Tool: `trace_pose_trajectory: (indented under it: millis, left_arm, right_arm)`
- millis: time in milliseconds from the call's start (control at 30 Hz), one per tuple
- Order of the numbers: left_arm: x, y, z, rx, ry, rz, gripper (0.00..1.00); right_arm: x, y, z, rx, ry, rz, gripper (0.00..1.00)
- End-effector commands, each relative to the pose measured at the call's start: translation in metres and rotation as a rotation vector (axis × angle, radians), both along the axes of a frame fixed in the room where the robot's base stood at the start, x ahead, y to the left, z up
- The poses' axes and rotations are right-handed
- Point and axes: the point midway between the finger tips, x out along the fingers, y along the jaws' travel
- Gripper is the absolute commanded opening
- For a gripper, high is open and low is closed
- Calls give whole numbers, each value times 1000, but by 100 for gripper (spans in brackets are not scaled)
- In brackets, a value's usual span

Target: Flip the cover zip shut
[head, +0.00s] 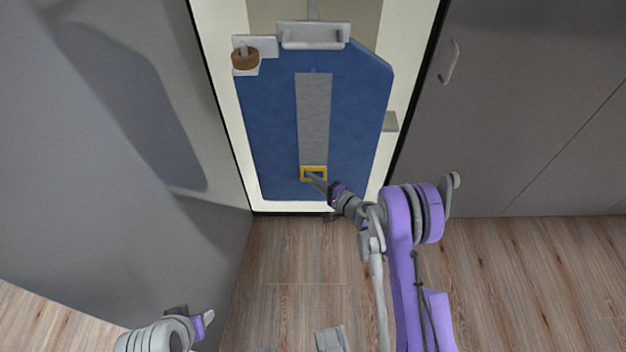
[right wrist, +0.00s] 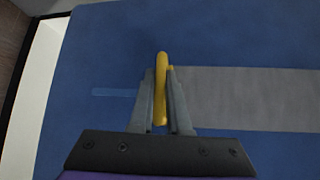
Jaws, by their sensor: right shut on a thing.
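A blue garment cover (head: 265,130) hangs in the open wardrobe, with a long grey zip strip (head: 313,115) down its middle. A yellow ring-shaped zip pull (head: 304,179) is at the lower end of the grey strip. My right gripper (head: 318,180) is shut on the pull. In the right wrist view the yellow pull (right wrist: 161,85) stands between the two grey fingers, with the blue cover (right wrist: 110,60) behind and the grey strip (right wrist: 250,98) running to the right. My left gripper (head: 205,320) shows only partly at the lower left, away from the cover; its jaw opening is unclear.
A pale bracket (head: 312,36) is at the cover's top, with a brown round knob (head: 245,61) at its upper left. A grey door panel (head: 110,110) stands to the left and a closed grey door with a handle (head: 520,110) to the right. Bare wood floor (head: 290,260) lies in front.

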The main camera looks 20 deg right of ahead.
Motion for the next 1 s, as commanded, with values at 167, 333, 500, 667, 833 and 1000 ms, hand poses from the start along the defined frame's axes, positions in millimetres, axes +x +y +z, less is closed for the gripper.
trace_pose_trajectory:
  millis: [167, 333, 500, 667, 833, 1000]
  left_arm:
    - [-1, 0, 13, 0, -5, 0, 50]
    - [-2, 0, 36, 0, -13, 0, 50]
    - [-3, 0, 66, 0, -23, 0, 50]
    - [-1, 0, 94, 0, -32, 0, 50]
    - [1, 0, 122, 0, -41, 0, 50]
    - [5, 0, 146, 0, -49, 0, 50]
  right_arm:
    - [0, 0, 24, 1, -2, 0, 0]
    - [0, 0, 69, 1, -3, 0, 0]
    - [0, 0, 129, 0, -4, 0, 0]
    - [0, 0, 187, 1, -3, 0, 0]
    - [0, 0, 245, 1, -3, 0, 0]
    - [1, 0, 295, 1, -3, 0, 0]
